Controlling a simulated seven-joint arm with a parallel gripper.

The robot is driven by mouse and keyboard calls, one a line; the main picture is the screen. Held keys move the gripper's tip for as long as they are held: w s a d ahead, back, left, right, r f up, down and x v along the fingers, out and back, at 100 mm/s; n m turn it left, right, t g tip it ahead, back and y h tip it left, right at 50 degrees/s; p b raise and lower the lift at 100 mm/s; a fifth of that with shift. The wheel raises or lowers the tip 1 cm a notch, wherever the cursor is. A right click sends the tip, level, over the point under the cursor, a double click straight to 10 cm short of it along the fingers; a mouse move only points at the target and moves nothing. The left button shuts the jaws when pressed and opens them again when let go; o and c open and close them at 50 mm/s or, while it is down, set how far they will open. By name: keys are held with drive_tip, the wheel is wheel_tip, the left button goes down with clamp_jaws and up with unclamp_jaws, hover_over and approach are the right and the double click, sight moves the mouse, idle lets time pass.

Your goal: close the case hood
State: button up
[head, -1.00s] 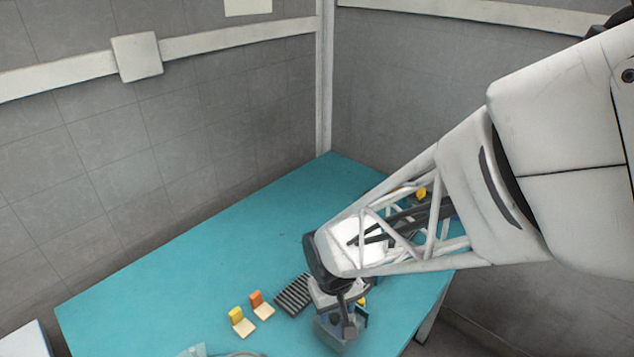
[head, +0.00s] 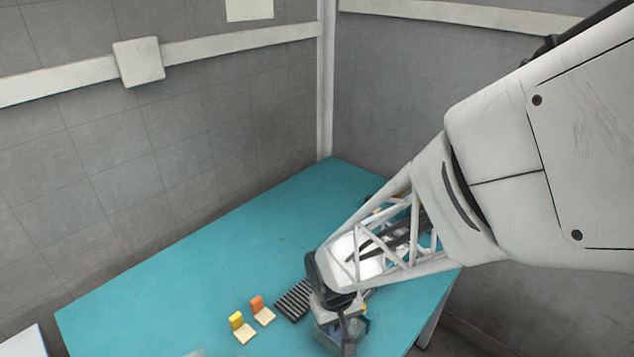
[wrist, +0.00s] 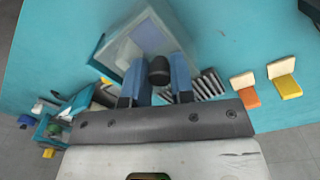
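A grey, see-through case (wrist: 125,48) with a pale bluish panel stands on the teal table in the wrist view. Its hood looks raised at an angle, but I cannot tell exactly how far. My gripper (wrist: 158,78) has two blue fingers set apart, with a dark rounded knob (wrist: 159,68) between their tips. I cannot tell whether the fingers touch the knob or what it belongs to. In the head view, my gripper (head: 343,328) is low over the table's near right part, and it hides much of the case there.
Yellow (head: 240,326) and orange (head: 261,310) chair-shaped pieces and a dark ribbed rack (head: 294,300) lie left of my gripper. A teal bin (wrist: 50,128) with mixed items shows in the wrist view. The table (head: 200,270) is clear farther left.

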clamp_jaws()
drive_tip(key=shift+w+d, duration=0.5)
drive_tip(key=shift+w, duration=0.05)
drive_tip(key=o, duration=0.9)
unclamp_jaws()
drive_tip(key=shift+c, duration=0.2)
drive_tip(key=shift+r, duration=0.1)
wheel_tip(320, 180, up, 8)
drive_tip(key=shift+f, duration=0.2)
drive_tip(key=shift+a, duration=0.1)
